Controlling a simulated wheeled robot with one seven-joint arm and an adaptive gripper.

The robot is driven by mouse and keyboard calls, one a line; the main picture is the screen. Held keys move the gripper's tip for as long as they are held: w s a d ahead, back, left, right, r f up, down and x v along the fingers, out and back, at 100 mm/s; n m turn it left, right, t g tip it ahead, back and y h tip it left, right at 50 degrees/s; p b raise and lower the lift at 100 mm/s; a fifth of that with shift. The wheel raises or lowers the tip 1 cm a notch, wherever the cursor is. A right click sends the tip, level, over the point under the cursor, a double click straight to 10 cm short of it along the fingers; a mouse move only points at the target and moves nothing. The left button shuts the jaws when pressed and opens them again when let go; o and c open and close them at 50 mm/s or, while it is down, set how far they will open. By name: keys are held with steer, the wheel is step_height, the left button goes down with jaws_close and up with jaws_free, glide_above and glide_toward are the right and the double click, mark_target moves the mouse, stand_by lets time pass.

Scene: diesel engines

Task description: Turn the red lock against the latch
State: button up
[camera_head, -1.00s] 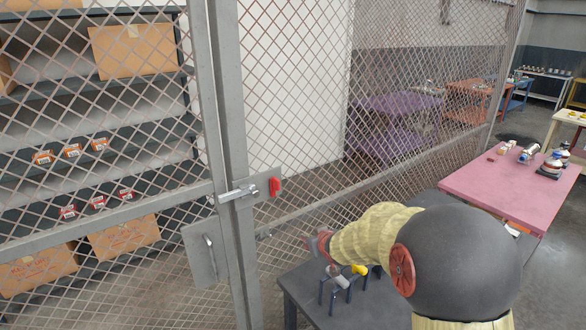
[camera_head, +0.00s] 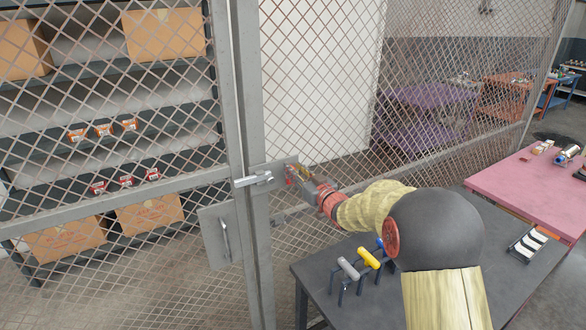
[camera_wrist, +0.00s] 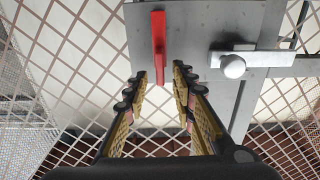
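The red lock (camera_wrist: 158,40) is a narrow upright bar on a grey plate (camera_wrist: 195,25) on the mesh gate. In the head view only a bit of red (camera_head: 289,174) shows beside my gripper (camera_head: 302,172), which hides most of it. In the wrist view my gripper (camera_wrist: 159,72) is open, with one fingertip on each side of the lock's lower end. Small gaps show on both sides, so it does not look gripped. The silver latch (camera_wrist: 255,59) with its round knob lies horizontally to the right of the lock; it also shows in the head view (camera_head: 252,180).
A dark table (camera_head: 330,262) with grey and yellow T-handled items (camera_head: 368,258) stands below my arm. Mesh fencing and a gate post (camera_head: 252,120) surround the lock. A pink table (camera_head: 520,185) stands at right.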

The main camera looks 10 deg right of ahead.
steer(key=shift+x, duration=0.85)
steer(key=shift+c, duration=1.4)
steer(key=shift+a, duration=0.1)
steer(key=c, duration=0.4)
